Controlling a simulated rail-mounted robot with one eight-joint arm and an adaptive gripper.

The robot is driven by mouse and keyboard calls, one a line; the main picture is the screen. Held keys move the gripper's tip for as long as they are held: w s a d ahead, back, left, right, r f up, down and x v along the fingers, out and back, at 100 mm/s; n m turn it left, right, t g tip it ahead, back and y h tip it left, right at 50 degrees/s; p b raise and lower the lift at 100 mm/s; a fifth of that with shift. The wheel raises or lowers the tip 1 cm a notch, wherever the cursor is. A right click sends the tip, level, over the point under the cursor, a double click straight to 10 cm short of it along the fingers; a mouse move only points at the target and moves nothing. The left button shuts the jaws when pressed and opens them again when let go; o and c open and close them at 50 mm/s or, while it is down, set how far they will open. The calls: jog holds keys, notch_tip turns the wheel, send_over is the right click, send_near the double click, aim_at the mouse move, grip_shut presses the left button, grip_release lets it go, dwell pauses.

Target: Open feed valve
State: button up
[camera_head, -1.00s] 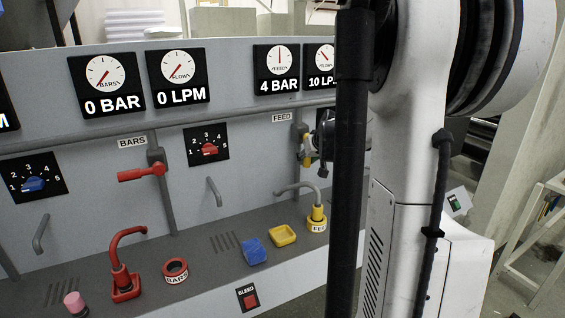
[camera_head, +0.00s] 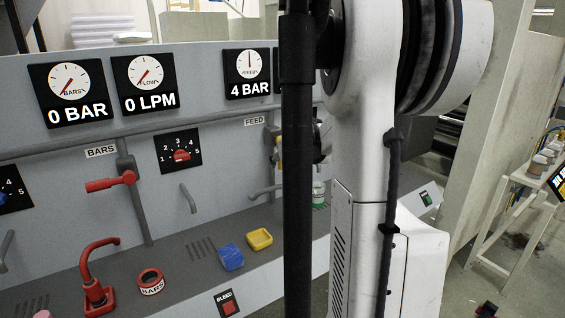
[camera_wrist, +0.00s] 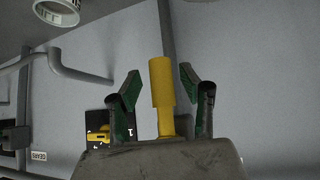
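The feed valve's yellow handle (camera_wrist: 162,85) stands between my gripper's fingers in the wrist view. My gripper (camera_wrist: 158,84) is open, with a finger on each side and a visible gap to the handle. In the head view, a small part of the yellow handle (camera_head: 279,151) shows beneath the FEED label (camera_head: 254,121). The rest of it, and most of my gripper, is hidden by my black column and white arm. The feed pressure gauge (camera_head: 248,72) reads 4 BAR.
A red valve handle (camera_head: 112,183) and red hose end (camera_head: 97,275) are to the left. A blue block (camera_head: 230,257) and yellow block (camera_head: 259,239) lie on the ledge. In the wrist view, a bent grey pipe (camera_wrist: 80,73) and yellow-knobbed dial (camera_wrist: 100,136) are beside my gripper.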

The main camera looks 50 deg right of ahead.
jog(key=v, duration=1.2)
dwell(0.5)
